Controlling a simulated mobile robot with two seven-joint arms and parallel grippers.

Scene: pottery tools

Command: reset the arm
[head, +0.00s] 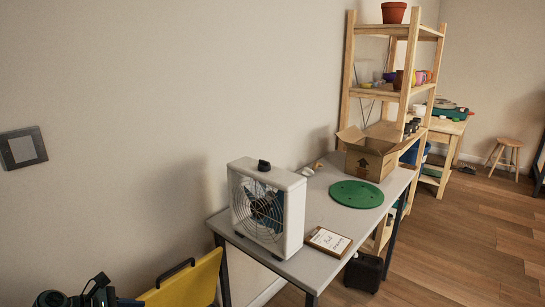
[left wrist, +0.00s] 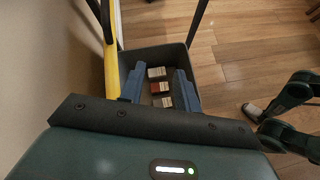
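Part of my left arm (head: 85,297) shows at the bottom left edge of the head view, beside a yellow panel (head: 190,285); its fingertips are not clear there. In the left wrist view my left gripper (left wrist: 160,88) points down, with two blue fingers spread apart. Nothing is held between them. Below them is a dark bin (left wrist: 172,55) with a few small red and white boxes (left wrist: 160,87) in it.
A wooden shelf (head: 398,95) stands behind. Wood floor (head: 470,240) is open at right.

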